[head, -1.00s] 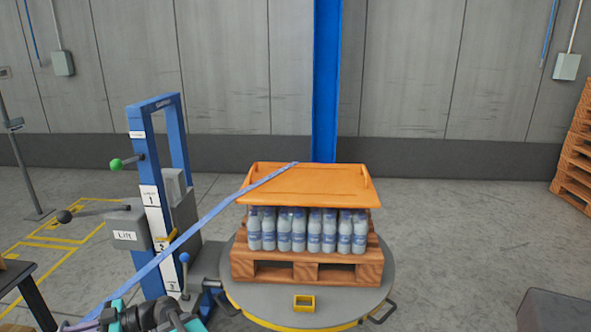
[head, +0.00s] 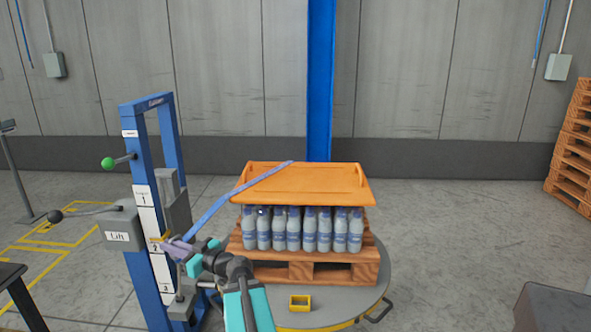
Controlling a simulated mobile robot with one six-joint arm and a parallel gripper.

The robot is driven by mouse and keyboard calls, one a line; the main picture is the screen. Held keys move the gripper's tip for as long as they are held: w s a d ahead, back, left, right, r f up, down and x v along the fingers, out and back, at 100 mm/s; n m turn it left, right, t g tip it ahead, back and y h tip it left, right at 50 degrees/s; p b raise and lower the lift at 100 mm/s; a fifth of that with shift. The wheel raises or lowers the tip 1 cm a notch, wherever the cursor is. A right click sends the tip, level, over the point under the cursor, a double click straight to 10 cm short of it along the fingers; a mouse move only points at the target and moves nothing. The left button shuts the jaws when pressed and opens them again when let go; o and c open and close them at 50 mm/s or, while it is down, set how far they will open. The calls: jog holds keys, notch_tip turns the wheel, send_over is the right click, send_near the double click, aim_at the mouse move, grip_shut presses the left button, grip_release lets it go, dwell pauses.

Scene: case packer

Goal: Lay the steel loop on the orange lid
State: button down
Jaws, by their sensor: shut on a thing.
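The orange lid (head: 303,184) lies on top of several bottles that stand on a wooden pallet. A blue strap (head: 225,203) lies across the lid's left part and slopes down to the left. My gripper (head: 170,247) is in front of the blue lift post, to the left of the lid and lower than it. It is shut at the lower end of the strap. I cannot make out the steel loop; my gripper may be hiding it there.
The blue lift post (head: 138,220) with its levers stands just behind and left of my gripper. The bottles (head: 308,230) and wooden pallet (head: 255,270) rest on a round grey turntable (head: 345,310). The lid's middle and right are clear.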

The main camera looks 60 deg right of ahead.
jog(key=s+d+r+m+h, duration=0.2)
jog(key=s+d+h, duration=0.15)
jog(key=d, duration=0.25)
jog(key=s+d+r+m+h, duration=0.2)
jog(key=s+d+h, duration=0.15)
jog(key=d, duration=0.35)
jog(key=s+d+r+m+g+h+b, duration=0.1)
jog(key=s+d+r+m+g+h, duration=0.3)
jog(key=s+d, duration=0.6)
jog(key=s+d+r+m+g+h+b, duration=0.1)
jog(key=s+d+r+m+g+h, duration=0.3)
jog(key=s, duration=1.3)
jog(key=d+r+h, duration=0.1)
jog(key=d+r, duration=0.3)
jog(key=d, duration=0.2)
jog(key=shift+s+d+r+h, duration=0.15)
jog(key=shift+s+h, duration=0.15)
jog(key=shift+s, duration=0.1)
jog(key=shift+w, duration=0.1)
